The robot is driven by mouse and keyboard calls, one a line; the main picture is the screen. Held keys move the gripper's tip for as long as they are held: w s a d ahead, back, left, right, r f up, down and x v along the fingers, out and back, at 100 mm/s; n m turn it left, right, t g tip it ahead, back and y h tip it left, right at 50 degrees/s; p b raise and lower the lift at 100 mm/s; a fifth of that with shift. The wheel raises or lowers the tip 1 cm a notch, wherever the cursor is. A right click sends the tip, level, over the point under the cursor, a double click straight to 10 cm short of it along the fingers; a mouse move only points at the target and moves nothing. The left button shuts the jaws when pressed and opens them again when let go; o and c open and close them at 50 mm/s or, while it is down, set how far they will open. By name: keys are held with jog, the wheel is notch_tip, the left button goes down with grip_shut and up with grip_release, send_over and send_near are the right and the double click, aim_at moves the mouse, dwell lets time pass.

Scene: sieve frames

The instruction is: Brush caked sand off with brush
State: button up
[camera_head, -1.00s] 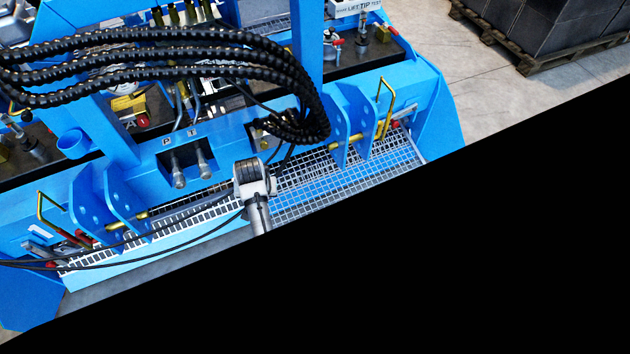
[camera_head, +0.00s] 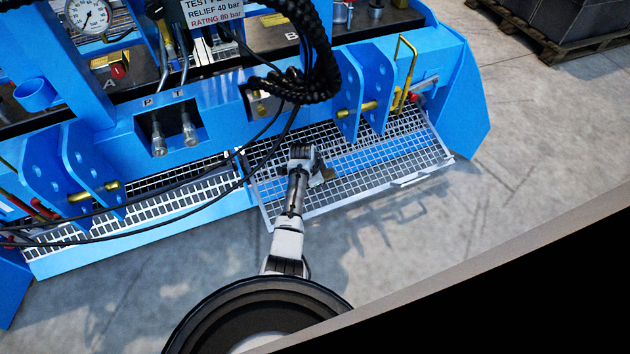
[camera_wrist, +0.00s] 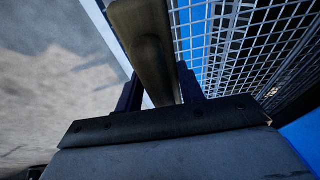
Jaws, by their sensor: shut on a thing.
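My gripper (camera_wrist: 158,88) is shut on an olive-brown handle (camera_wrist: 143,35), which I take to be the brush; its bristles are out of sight. In the head view a small brownish piece (camera_head: 327,174) shows beside the end of my arm, over the right mesh frame. That right sieve frame (camera_head: 385,160) is a pale wire grid that sticks out from the blue machine over the floor. In the wrist view its grid (camera_wrist: 235,40) lies close beside the handle; I cannot tell whether they touch. A left mesh frame (camera_head: 165,190) lies along the machine. No caked sand can be made out.
The blue machine (camera_head: 210,125) stands behind the frames, with upright brackets (camera_head: 362,95) and a yellow handle (camera_head: 405,70). Black hoses (camera_head: 318,65) hang above, and thin cables cross the left frame. Concrete floor (camera_head: 510,150) is clear at right. A loaded pallet (camera_head: 575,45) stands far back.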

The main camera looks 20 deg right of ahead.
jog(key=shift+w+f+b, duration=0.2)
jog(key=shift+f+b, duration=0.75)
jog(key=shift+b, duration=0.1)
jog(key=shift+w+f+b, duration=0.25)
jog(key=shift+f+b, duration=0.7)
jog(key=shift+b, duration=0.1)
jog(key=shift+w+f+b, duration=0.2)
jog(key=shift+f+b, duration=0.75)
jog(key=shift+b, duration=0.1)
jog(key=shift+w+f+b, duration=0.1)
jog(key=shift+f+b, duration=0.35)
jog(key=shift+b, duration=0.05)
